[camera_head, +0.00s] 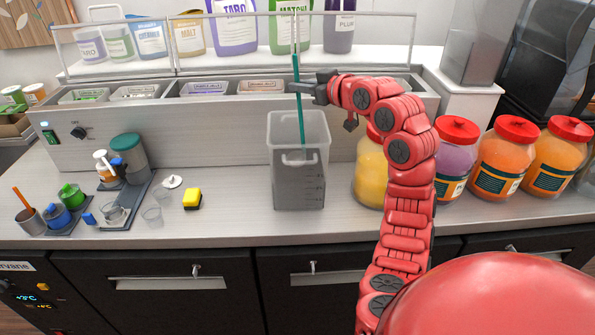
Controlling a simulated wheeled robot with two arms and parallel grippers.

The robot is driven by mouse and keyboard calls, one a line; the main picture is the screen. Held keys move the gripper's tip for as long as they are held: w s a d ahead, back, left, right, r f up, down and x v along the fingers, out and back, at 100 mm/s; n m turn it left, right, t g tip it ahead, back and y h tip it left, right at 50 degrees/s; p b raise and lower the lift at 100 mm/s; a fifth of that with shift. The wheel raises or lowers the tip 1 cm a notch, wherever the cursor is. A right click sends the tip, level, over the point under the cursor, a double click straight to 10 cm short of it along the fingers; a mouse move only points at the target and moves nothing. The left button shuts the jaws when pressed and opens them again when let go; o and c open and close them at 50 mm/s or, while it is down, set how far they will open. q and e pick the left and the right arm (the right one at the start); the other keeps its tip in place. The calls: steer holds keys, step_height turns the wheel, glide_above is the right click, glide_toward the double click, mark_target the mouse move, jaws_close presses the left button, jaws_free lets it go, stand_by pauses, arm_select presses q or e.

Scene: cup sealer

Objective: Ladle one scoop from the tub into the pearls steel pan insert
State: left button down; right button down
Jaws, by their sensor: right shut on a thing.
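A translucent grey tub (299,190) stands on the counter in the middle. The green handle of the ladle (299,112) stands almost upright, its lower end inside the tub; the ladle's bowl is hidden by the tub wall. My right gripper (300,88) is shut on the ladle handle above the tub rim. Several steel pan inserts sit in the rail behind, such as one at the left (134,92) and one just left of the handle (261,87). Their labels are too small to read, so I cannot tell which is pearls. My left gripper is out of view.
Large red-lidded jars (509,163) stand right of the tub, one partly behind my right arm.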

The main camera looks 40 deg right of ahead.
steer(key=shift+f+b, duration=1.6)
steer(key=shift+f, duration=1)
steer(key=shift+r, duration=0.2)
step_height(320, 180, up, 15)
glide_above(300, 104)
steer(key=shift+s+a+r+p, duration=0.15)
steer(key=shift+r+p, duration=0.35)
steer(key=shift+r, duration=0.85)
steer(key=shift+s+r+p, duration=0.1)
steer(key=shift+r+p, duration=0.35)
steer(key=shift+r, duration=0.85)
